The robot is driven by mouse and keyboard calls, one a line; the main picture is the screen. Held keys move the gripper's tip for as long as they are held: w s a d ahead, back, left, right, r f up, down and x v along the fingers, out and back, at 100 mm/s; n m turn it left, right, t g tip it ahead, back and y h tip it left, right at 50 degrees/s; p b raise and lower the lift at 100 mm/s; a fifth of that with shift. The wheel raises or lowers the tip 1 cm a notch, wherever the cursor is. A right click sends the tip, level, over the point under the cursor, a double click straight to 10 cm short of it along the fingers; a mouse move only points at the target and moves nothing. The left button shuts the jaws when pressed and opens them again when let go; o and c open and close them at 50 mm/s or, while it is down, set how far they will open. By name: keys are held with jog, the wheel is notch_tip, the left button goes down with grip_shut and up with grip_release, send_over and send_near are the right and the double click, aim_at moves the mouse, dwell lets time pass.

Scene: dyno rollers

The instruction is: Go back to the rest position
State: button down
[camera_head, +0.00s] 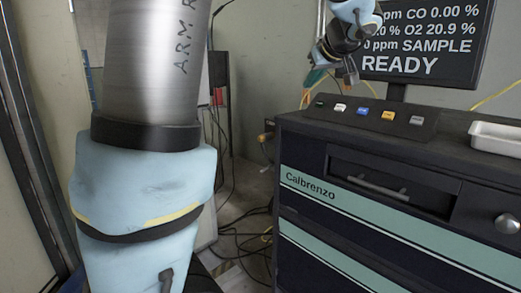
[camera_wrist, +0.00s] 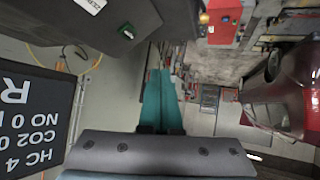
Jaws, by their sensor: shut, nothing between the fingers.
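My gripper (camera_head: 347,78) shows small at the top of the head view, above the back left part of the dark cabinet top, beside the monitor. In the wrist view, the two teal fingers of my gripper (camera_wrist: 160,75) lie together with nothing between them. My own arm link, light blue and bare metal, fills the left of the head view. No object is in my grip. Part of my arm lies outside the head view.
The Calbrenzo cabinet (camera_head: 345,215) stands at right, with a row of coloured buttons (camera_head: 362,111), a white tray (camera_head: 497,138) and a monitor (camera_head: 425,45) reading READY. Cables (camera_head: 235,225) lie on the floor. A red car (camera_wrist: 275,95) is at right in the wrist view.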

jog(key=s+a+f+m+g, duration=0.1)
jog(key=s+a+f+g, duration=0.2)
jog(key=a+f, duration=0.3)
jog(key=s+a+f+m+g, duration=0.2)
jog(key=a+f, duration=0.3)
jog(key=f, duration=0.3)
jog(key=s+a+f+m+g+h, duration=0.1)
jog(key=s+a+f+g, duration=0.1)
jog(key=s+a+f, duration=0.2)
jog(key=s+a+f+m+g+h, duration=0.1)
jog(key=s+a+f+h, duration=0.1)
jog(key=s+a+f, duration=0.3)
jog(key=s+f, duration=0.4)
jog(key=s, duration=0.2)
jog(key=shift+f+g, duration=0.3)
jog(key=shift+g, duration=0.1)
jog(key=c, duration=1.6)
grip_release()
jog(key=shift+w, duration=0.1)
